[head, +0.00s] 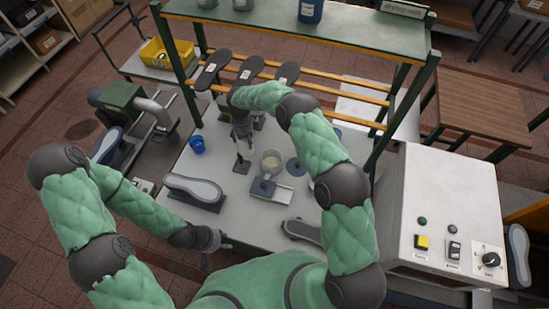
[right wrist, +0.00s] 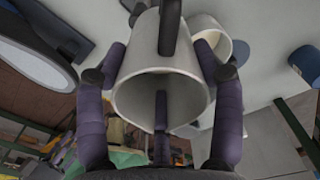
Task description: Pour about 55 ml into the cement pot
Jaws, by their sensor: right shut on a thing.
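The cement pot (head: 271,160) is a pale round pot standing open on the grey table, with beige contents showing. My right gripper (head: 243,143) is just left of it and above the table. In the right wrist view its dark fingers (right wrist: 165,85) are shut around a pale grey-white cup (right wrist: 135,95). The cup's open mouth faces the camera; I cannot make out any liquid in it. The pot (right wrist: 208,35) shows partly behind the cup. My left gripper (head: 215,243) is low at the table's front edge, its fingers apart and empty.
A blue cup (head: 197,145) stands at the left and a dark round disc (head: 295,167) right of the pot. A blue-grey block (head: 262,187) on a pale plate is in front. A shoe last (head: 193,189) lies left; a control box (head: 440,215) stands right.

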